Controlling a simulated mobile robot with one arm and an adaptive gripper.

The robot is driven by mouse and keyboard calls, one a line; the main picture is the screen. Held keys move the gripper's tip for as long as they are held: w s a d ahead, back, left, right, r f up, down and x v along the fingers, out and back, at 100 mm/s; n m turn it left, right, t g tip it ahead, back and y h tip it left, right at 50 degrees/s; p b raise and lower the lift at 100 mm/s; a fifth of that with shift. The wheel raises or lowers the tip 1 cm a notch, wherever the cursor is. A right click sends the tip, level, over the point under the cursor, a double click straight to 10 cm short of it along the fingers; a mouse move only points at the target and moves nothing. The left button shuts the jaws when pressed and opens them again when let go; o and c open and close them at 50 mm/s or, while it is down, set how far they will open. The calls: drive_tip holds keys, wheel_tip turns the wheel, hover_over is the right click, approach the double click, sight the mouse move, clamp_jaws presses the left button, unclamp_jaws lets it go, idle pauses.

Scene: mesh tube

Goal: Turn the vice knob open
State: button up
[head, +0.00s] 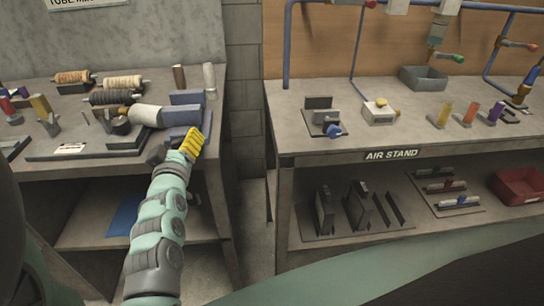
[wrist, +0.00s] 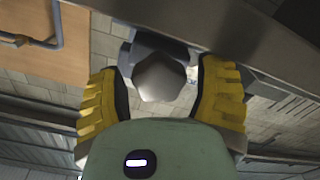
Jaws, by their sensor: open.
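A grey, faceted vice knob (wrist: 162,77) sits between the two yellow fingers of my gripper (wrist: 160,88) in the wrist view. A gap shows on each side, and the fingers are open around it. Behind the knob is a blue-grey block of the vice (wrist: 150,47). In the head view the blue-grey vice (head: 185,98) stands at the right end of the left bench. My gripper (head: 190,145) is at the front edge there, just in front of the vice. The knob is hidden behind it in that view.
The left bench (head: 45,165) carries rollers, a grey cylinder and small tools beside the vice. A gap separates it from the right bench marked AIR STAND (head: 390,155).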

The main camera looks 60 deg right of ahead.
drive_tip(key=shift+s+p, duration=0.1)
drive_tip(key=shift+p, duration=0.2)
drive_tip(key=shift+r+m+p, duration=0.25)
drive_tip(key=shift+m+p, duration=0.65)
drive_tip(key=shift+p, duration=0.25)
drive_tip(key=m+p, duration=0.2)
drive_tip(key=p, duration=0.2)
drive_tip(key=shift+s+d+f, duration=0.1)
drive_tip(key=shift+f, duration=0.05)
drive_tip(key=shift+m+p, duration=0.3)
drive_tip(key=shift+p, duration=0.1)
drive_tip(key=b+v, duration=0.2)
drive_tip(key=v, duration=1.4)
drive_tip(key=w+a+r+t+p, duration=0.1)
drive_tip(key=w+r+t+p, duration=0.1)
drive_tip(key=r+p, duration=0.3)
drive_tip(key=w+a+r+n+t+p, duration=0.1)
drive_tip(key=r+p, duration=0.4)
drive_tip(key=r, duration=0.6)
drive_tip(key=w+a+r+n+t+p, duration=0.1)
drive_tip(key=w+a+r+t+p, duration=0.2)
drive_tip(key=r, duration=0.5)
drive_tip(key=shift+r+t+y+p, duration=0.2)
drive_tip(key=shift+t+y+p, duration=0.3)
drive_tip(key=shift+p, duration=0.8)
drive_tip(key=shift+f, duration=0.1)
